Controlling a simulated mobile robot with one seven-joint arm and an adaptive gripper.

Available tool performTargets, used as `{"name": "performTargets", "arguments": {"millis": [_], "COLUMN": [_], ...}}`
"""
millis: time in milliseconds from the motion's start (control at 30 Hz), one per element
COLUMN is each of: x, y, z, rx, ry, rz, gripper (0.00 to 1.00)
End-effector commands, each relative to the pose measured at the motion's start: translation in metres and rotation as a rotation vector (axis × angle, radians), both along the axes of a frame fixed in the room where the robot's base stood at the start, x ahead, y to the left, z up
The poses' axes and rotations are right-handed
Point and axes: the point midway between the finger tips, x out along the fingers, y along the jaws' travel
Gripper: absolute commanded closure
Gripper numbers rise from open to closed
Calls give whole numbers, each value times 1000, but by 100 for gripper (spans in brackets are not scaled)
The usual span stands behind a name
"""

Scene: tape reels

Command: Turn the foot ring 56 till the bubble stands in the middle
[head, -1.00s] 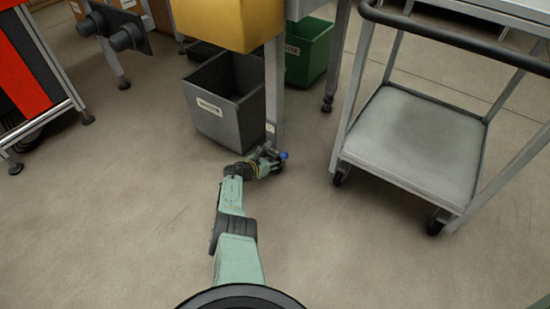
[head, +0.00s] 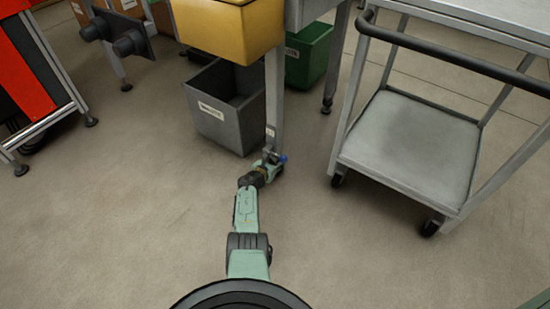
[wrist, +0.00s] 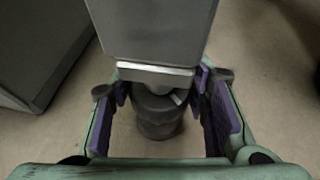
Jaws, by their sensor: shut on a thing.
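The foot ring (wrist: 160,103) is a dark, round collar at the bottom of a grey square table leg (wrist: 158,35), below a pale metal band. A small pale tab shows on its right side. My gripper (wrist: 162,86) has a purple-padded finger on each side of the foot and is shut on the ring. In the head view my gripper (head: 273,160) is low at the base of the leg (head: 274,100), near the floor, and hides the foot. No bubble or level can be made out in either view. A number on the ring cannot be read.
A dark grey bin (head: 222,120) stands just left of the leg, close to my gripper. A green bin (head: 308,55) is behind. A yellow box (head: 225,28) hangs above. A cart (head: 410,145) stands at the right. The floor in front is clear.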

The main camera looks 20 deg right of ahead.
Motion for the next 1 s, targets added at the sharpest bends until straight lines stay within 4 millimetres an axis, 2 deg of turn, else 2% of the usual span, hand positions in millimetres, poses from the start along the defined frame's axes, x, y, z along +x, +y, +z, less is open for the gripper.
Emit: {"name": "performTargets", "arguments": {"millis": [233,267,533,1000], "x": [0,0,0,2], "y": [-1,-1,0,0], "z": [0,0,0,-2], "rx": [2,2,1,0], "ry": [-2,-2,-1,-3], "rz": [-5,-5,-3,-50], "gripper": [85,55,37,36]}}
